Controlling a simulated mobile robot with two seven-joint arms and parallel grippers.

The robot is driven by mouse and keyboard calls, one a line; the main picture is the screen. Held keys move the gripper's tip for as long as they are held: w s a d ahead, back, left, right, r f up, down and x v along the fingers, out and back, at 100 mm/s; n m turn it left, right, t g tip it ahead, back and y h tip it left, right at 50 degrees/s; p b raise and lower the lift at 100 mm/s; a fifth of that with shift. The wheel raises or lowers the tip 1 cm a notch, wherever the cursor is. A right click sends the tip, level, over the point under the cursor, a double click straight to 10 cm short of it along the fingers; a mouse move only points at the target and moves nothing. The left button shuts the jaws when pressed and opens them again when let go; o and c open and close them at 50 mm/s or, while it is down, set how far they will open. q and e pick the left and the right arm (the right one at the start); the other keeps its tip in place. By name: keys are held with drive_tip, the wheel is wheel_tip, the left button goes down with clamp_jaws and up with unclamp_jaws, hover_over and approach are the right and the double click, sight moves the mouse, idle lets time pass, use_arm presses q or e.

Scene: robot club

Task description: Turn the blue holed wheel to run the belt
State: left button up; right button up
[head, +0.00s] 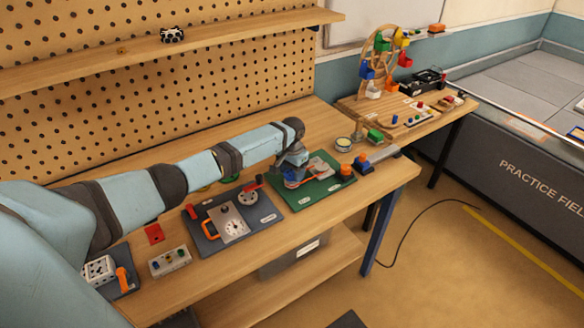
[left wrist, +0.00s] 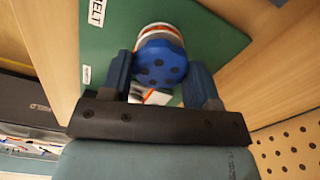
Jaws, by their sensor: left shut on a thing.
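The blue holed wheel (left wrist: 162,66) sits on a green board (left wrist: 110,48) with a label ending in "ELT". My left gripper (left wrist: 166,72) has one finger on each side of the wheel and is shut on it. In the head view the left gripper (head: 292,172) comes down over the blue wheel (head: 291,183) at the left part of the green board (head: 306,201), hiding much of it. An orange belt (head: 312,181) runs right from the wheel across the board. My right gripper is not in view.
Left of the green board lies a dark board (head: 262,233) with a dial plate and an orange handle. An orange knob (head: 345,171) and a blue-and-orange piece (head: 362,162) stand at the right. A pegboard (head: 200,90) with a shelf rises behind the bench.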

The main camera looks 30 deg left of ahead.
use_arm(q)
drive_tip(key=m, duration=0.3)
drive_tip(key=shift+r+p, duration=0.1)
drive_tip(key=shift+p, duration=0.25)
drive_tip(key=m, duration=0.4)
drive_tip(key=shift+p, duration=0.3)
drive_tip(key=m, duration=0.4)
drive_tip(key=shift+m, duration=1.4)
drive_tip(key=o, duration=0.9)
